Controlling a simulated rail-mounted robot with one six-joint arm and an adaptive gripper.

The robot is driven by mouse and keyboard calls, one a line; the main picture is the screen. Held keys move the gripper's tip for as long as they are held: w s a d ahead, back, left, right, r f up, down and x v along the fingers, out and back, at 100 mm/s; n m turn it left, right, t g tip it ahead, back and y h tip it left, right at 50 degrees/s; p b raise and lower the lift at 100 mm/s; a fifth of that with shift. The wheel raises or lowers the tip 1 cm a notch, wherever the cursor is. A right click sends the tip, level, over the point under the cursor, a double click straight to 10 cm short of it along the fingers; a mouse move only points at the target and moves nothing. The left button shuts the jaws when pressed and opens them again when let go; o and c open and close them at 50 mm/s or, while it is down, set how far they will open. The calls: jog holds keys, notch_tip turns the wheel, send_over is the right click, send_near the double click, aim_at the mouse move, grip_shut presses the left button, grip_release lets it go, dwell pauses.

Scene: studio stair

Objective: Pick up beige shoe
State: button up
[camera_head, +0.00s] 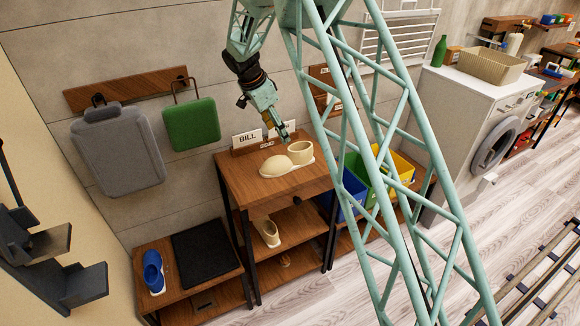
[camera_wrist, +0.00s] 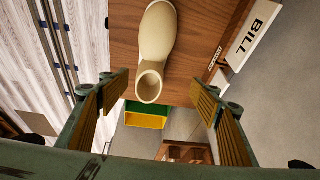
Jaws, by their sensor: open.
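A beige shoe (camera_head: 287,159) lies on top of a brown wooden shelf unit (camera_head: 238,188) in the head view. It also shows in the wrist view (camera_wrist: 158,32), with its ankle opening towards my gripper. My gripper (camera_head: 284,138) is just above and behind the shoe in the head view. In the wrist view my gripper (camera_wrist: 160,98) is open, with its two fingers wide apart and nothing between them in contact. A second beige shoe (camera_head: 267,231) sits on a lower shelf of the same unit.
A "BILL" sign (camera_head: 247,138) stands at the shelf's back edge by the wall. A blue shoe (camera_head: 153,272) and a dark mat (camera_head: 205,254) are on the low bench. Green (camera_head: 355,172) and yellow (camera_head: 401,169) bins stand right of the shelf. Bags hang on the wall.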

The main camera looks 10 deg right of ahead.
jog(key=shift+s+d+r+m+g+h+b, duration=0.3)
jog(key=shift+s+d+r+m+b, duration=0.1)
jog(key=shift+d+r+b, duration=0.15)
jog(key=shift+f, duration=0.1)
send_near(292, 160)
jog(key=shift+w+d+f, duration=0.1)
jog(key=shift+w+d, duration=0.05)
jog(key=shift+d, duration=0.35)
jog(key=shift+w+d, duration=0.15)
jog(key=shift+d, duration=0.3)
jog(key=shift+f, duration=0.1)
jog(key=shift+x, duration=2.55)
jog(key=shift+c, duration=0.7)
jog(key=c, duration=0.8)
jog(key=shift+c, duration=0.7)
